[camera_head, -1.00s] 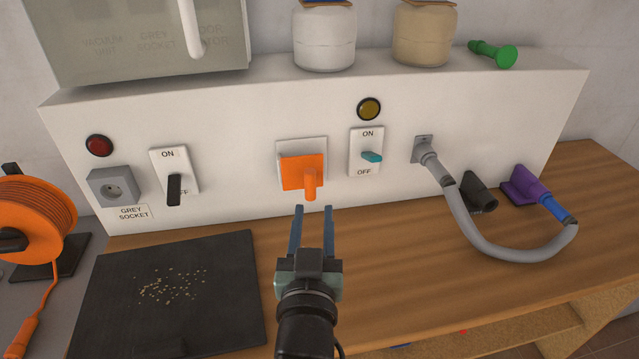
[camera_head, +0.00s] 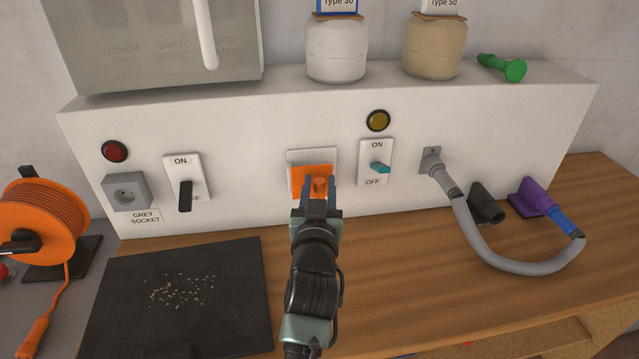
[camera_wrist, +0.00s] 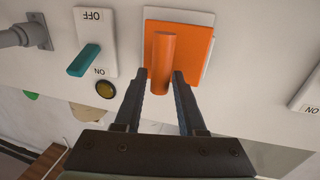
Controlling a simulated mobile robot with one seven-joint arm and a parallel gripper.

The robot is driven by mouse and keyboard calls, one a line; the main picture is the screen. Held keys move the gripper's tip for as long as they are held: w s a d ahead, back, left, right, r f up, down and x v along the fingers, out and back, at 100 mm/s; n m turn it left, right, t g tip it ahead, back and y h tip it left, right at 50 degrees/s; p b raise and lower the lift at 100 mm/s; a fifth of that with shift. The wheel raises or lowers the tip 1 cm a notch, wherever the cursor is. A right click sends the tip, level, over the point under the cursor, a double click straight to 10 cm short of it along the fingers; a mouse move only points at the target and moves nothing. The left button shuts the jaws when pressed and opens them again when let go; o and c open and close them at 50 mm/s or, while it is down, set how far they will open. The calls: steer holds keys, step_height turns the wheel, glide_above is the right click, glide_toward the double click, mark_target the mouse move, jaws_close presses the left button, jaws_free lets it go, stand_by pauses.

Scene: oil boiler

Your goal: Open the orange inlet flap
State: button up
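The orange inlet flap (camera_head: 312,174) is on a white plate in the front of the white panel, and lies flat against it. Its orange handle sticks out; it shows clearly in the wrist view (camera_wrist: 164,62). My gripper (camera_head: 321,181) is in front of the flap in the head view and hides its lower part. In the wrist view, the two fingers of my gripper (camera_wrist: 166,78) are apart, one on each side of the handle's end. Gaps seem to show beside the handle, so it is not clearly gripped.
A switch with a teal lever (camera_head: 380,168) is right of the flap, below a yellow lamp (camera_head: 378,120). A grey hose (camera_head: 480,245) loops over the wooden bench farther right. A black mat (camera_head: 180,300) with small grains lies at left. A black-levered switch (camera_head: 185,190) is left.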

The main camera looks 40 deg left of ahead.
steer(key=shift+w+a, duration=0.1)
steer(key=shift+w, duration=0.05)
jaws_close()
stand_by(1.4)
